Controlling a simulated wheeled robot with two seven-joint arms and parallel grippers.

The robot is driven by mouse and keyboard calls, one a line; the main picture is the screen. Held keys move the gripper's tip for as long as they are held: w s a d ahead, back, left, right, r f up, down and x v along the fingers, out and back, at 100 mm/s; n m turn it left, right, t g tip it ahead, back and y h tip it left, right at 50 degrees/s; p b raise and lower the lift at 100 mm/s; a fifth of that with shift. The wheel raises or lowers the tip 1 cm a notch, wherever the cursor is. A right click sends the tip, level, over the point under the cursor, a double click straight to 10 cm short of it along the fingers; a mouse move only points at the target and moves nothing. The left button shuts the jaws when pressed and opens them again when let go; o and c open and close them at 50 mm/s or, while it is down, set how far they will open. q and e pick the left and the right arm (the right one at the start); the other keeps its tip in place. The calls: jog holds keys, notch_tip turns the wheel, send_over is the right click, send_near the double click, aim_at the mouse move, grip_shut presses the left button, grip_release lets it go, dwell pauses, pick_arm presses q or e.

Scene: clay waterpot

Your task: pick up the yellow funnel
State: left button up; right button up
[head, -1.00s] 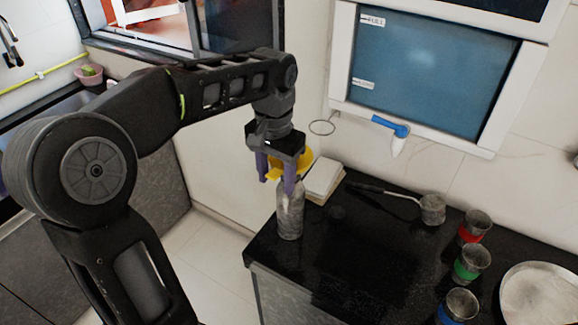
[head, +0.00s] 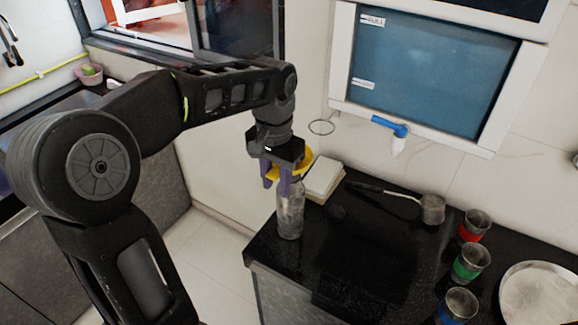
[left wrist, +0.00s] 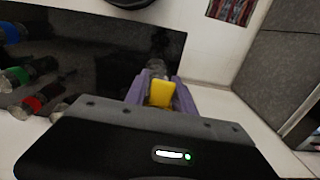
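The yellow funnel (head: 304,161) sits at the mouth of a grey mottled bottle (head: 290,216), which stands upright near the left corner of the dark counter. My left gripper (head: 277,183) comes down from above with its purple fingers around the funnel, hiding part of it. In the left wrist view the funnel (left wrist: 162,93) fills the space between the two fingers, which appear to be shut on it. The funnel's lower end is hidden. My right gripper is not in view.
A white block-like stack (head: 322,180) lies just behind the bottle. A long-handled ladle (head: 432,208), cups with red (head: 474,226), green (head: 470,262) and blue (head: 458,306) bands, and a round pan (head: 540,296) stand to the right. The counter's middle is clear.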

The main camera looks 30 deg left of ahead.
aim_at(276, 171)
pick_arm(q)
grip_shut()
jog(key=shift+r, duration=0.1)
dwell(0.3)
notch_tip(276, 171, up, 5)
jog(key=shift+f, duration=0.1)
notch_tip(276, 171, up, 5)
jog(key=p, duration=0.4)
jog(key=shift+p, duration=0.35)
